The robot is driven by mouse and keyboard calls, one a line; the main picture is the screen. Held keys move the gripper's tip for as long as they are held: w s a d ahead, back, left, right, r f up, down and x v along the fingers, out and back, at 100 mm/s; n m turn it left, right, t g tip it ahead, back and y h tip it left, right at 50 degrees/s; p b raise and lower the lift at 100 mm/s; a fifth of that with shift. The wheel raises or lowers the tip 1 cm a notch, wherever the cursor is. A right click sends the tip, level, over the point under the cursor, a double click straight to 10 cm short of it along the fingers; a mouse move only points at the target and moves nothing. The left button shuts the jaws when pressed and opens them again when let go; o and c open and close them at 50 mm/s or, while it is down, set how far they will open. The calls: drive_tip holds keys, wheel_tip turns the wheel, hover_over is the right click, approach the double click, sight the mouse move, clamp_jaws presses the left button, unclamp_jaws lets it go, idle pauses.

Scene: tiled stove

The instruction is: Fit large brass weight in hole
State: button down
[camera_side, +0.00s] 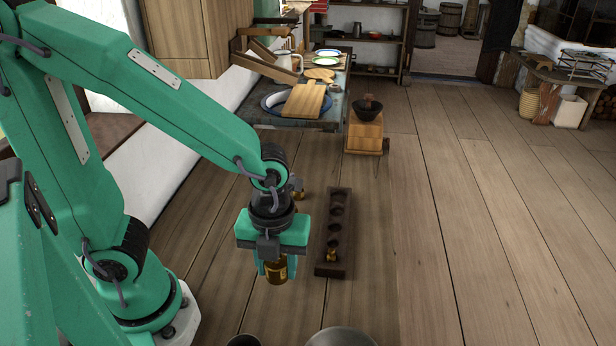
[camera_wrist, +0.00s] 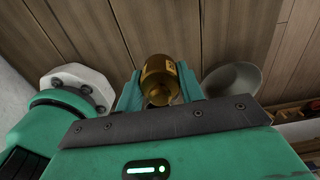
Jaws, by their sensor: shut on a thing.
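My gripper (camera_side: 275,267) is shut on a large brass weight (camera_side: 277,272) and holds it to the left of the wood block. In the wrist view the brass weight (camera_wrist: 159,78) sits between the two green fingers of my gripper (camera_wrist: 160,90). Another brass piece (camera_side: 298,190) shows partly behind my wrist, to the left of the block's far end.
A round pale bowl or dish (camera_side: 341,338) and a dark round vessel (camera_side: 243,341) are cut off at the bottom edge. A wooden stand with a dark bowl (camera_side: 367,108) is at the back. The plank floor to the right (camera_side: 450,240) is clear.

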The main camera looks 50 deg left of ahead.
drive_tip(key=w+a+n, duration=0.2)
drive_tip(key=w+a, duration=0.4)
drive_tip(key=w, duration=0.4)
drive_tip(key=w+a+n, duration=0.2)
drive_tip(key=w+a, duration=0.4)
drive_tip(key=w, duration=0.4)
drive_tip(key=w+a+n, duration=0.2)
drive_tip(key=w+a, duration=0.4)
drive_tip(key=w, duration=0.4)
drive_tip(key=shift+w+f, duration=0.15)
drive_tip(key=shift+f, duration=0.1)
drive_tip(key=shift+f, duration=0.2)
drive_tip(key=shift+f, duration=2.7)
drive_tip(key=shift+f, duration=0.85)
drive_tip(key=shift+r, duration=0.15)
